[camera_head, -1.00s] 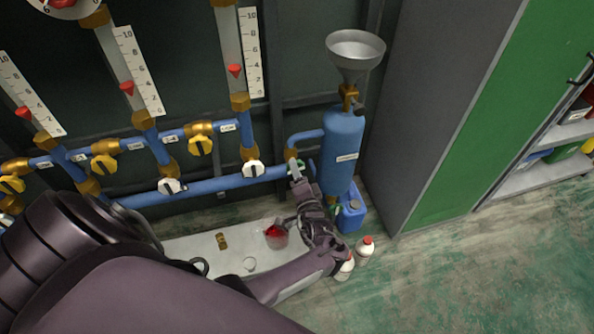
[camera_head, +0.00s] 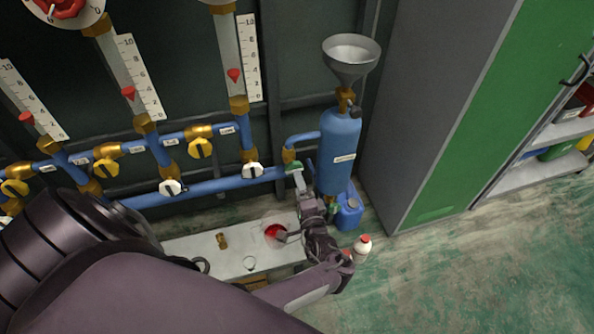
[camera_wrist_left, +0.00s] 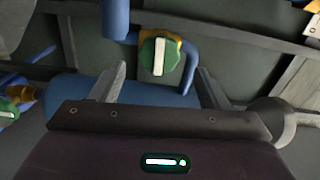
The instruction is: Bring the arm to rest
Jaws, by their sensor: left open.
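My left gripper (camera_head: 303,186) is near the lower left of the blue tank (camera_head: 340,150), close to a green-handled valve (camera_head: 294,167) on the pipe. In the left wrist view, my gripper (camera_wrist_left: 160,85) has its two fingers wide apart with nothing between them. The green valve handle (camera_wrist_left: 158,56) with its white bar shows beyond the fingertips, apart from them. My left arm crosses the lower left of the head view and hides part of the bench. My right gripper is in neither view.
A white bench (camera_head: 205,245) below the pipes holds a red-filled container (camera_head: 274,232) and a small brass fitting (camera_head: 222,241). A blue jug (camera_head: 349,210) and a white bottle (camera_head: 362,246) stand on the floor beside my arm. A grey-green cabinet (camera_head: 450,110) stands right; the floor before it is clear.

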